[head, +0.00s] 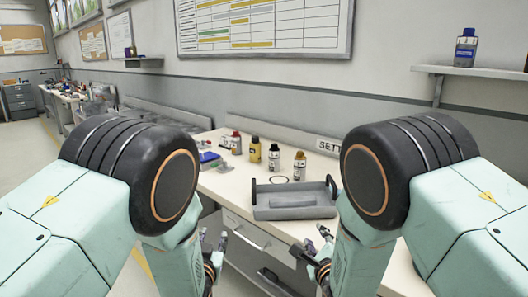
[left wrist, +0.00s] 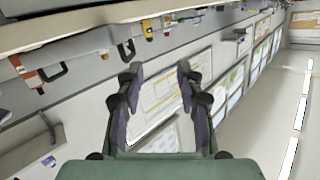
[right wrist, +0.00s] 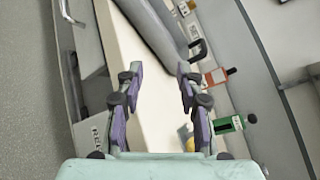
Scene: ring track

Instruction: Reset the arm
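My left gripper (head: 213,240) hangs low in the head view, in front of the white bench. In the left wrist view its two fingers (left wrist: 158,80) stand apart with nothing between them. My right gripper (head: 316,242) hangs at the bench's front edge, right of the left gripper and apart from it. In the right wrist view its fingers (right wrist: 158,75) are also spread and empty, with the bench top behind them. Both arms are bent, with my large dark joints high in the head view and partly hiding the bench.
The white bench (head: 225,183) carries a grey tray (head: 295,212) with black handles, several small bottles (head: 274,158) and a blue item (head: 208,157). A drawer (head: 247,232) is in its front. A wall shelf (head: 480,71) holds a blue bottle (head: 466,49). The floor at left is clear.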

